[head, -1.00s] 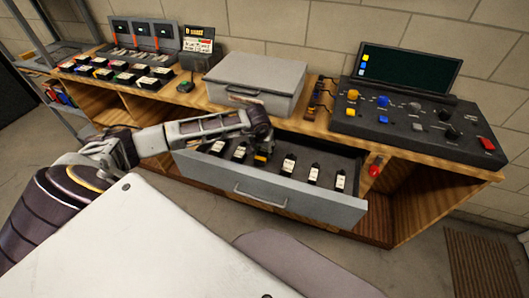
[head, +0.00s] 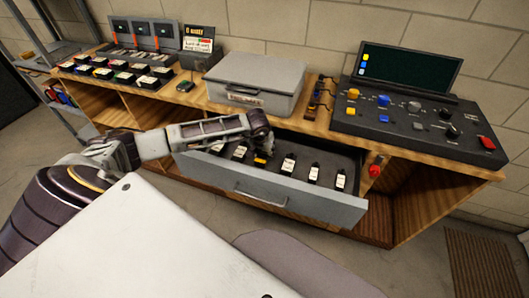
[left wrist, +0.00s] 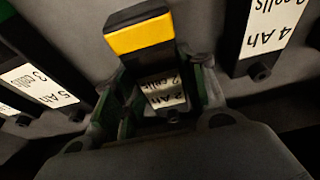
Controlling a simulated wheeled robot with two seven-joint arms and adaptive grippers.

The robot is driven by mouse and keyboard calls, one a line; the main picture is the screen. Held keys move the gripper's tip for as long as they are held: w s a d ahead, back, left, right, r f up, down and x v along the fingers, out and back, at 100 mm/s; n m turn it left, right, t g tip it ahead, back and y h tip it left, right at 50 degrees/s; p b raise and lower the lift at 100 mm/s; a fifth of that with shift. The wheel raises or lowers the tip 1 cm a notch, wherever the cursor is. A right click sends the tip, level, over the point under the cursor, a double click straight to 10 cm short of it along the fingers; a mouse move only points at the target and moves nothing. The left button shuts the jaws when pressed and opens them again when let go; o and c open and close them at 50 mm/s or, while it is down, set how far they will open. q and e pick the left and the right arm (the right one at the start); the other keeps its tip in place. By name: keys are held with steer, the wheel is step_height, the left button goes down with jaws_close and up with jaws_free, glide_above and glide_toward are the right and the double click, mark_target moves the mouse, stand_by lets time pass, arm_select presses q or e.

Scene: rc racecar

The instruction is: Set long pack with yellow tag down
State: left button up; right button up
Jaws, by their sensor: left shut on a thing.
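The long pack with the yellow tag (left wrist: 142,36) is black, with a yellow band at one end and a white label reading 2 cells. It sits between the fingers of my left gripper (left wrist: 155,98), which is shut on it. In the head view, the left gripper (head: 262,142) is over the open drawer (head: 262,193), and the yellow tag (head: 260,160) shows just below it. The gripper hides most of the pack there. I cannot tell whether the pack touches the drawer floor. My right gripper is not in view.
Other black packs with white labels stand in the drawer on both sides, including one to the right (head: 288,163). A grey case (head: 255,82) sits on the workbench above. A control console (head: 412,120) stands at the right. The drawer floor between packs is bare.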

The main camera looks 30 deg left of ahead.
mark_target(262, 157)
arm_select(q)
steer(key=shift+s+f, duration=0.2)
steer(key=shift+f, duration=0.15)
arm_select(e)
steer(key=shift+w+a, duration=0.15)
arm_select(q)
steer(key=o, duration=1.4)
steer(key=shift+f, duration=0.15)
steer(key=shift+w+r, duration=0.15)
steer(key=shift+r, duration=0.2)
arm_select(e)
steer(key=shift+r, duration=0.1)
arm_select(q)
steer(key=shift+r+p, duration=0.3)
steer(key=shift+r, duration=0.1)
steer(key=v, duration=1.1)
steer(key=shift+r, duration=0.35)
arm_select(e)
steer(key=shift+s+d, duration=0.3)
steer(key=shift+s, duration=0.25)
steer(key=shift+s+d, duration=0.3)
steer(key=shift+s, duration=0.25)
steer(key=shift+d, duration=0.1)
